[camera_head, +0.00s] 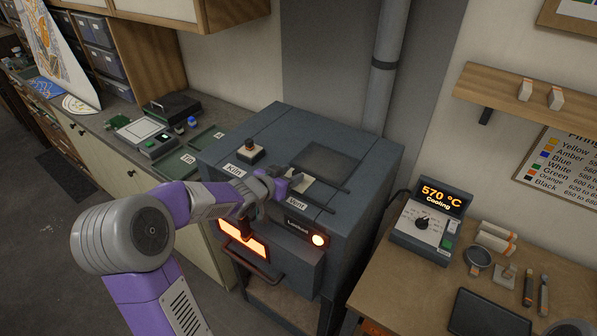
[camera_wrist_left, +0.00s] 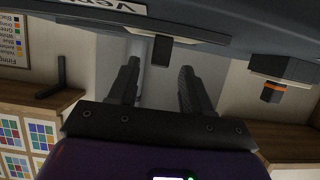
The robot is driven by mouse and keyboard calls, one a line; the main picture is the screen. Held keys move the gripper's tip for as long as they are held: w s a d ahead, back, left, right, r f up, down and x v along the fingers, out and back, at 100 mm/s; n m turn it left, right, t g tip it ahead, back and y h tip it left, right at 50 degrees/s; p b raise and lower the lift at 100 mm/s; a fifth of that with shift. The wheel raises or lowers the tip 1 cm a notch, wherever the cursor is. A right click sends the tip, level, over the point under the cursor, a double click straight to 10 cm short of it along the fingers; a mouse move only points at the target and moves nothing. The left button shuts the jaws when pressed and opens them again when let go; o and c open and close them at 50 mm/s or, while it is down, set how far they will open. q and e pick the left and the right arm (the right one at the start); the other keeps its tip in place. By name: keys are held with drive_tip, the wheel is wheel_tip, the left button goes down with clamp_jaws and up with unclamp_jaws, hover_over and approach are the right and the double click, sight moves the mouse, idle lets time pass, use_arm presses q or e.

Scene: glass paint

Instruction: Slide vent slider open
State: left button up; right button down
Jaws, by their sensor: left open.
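The blue-grey kiln (camera_head: 240,125) stands in the middle of the head view. Its vent label (camera_head: 297,201) is on the top near the front edge, beside a pale plate (camera_head: 305,180); the label also shows at the top of the left wrist view (camera_wrist_left: 110,5). My left gripper (camera_head: 288,187) is over this plate and partly hides the vent slider. In the left wrist view a dark block (camera_wrist_left: 161,53), seemingly the slider's handle, shows between the open fingers (camera_wrist_left: 160,75). Contact cannot be told. My right gripper is out of view.
A controller (camera_head: 435,215) reading 570 °C Cooling sits on the right table. The glowing window (camera_head: 243,240) and door handle (camera_head: 250,262) are at the kiln's front.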

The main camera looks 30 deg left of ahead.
sight(295, 173)
use_arm(q)
drive_tip(key=x, duration=0.4)
drive_tip(key=shift+w+f+b, duration=0.1)
drive_tip(key=shift+b, duration=0.2)
clamp_jaws()
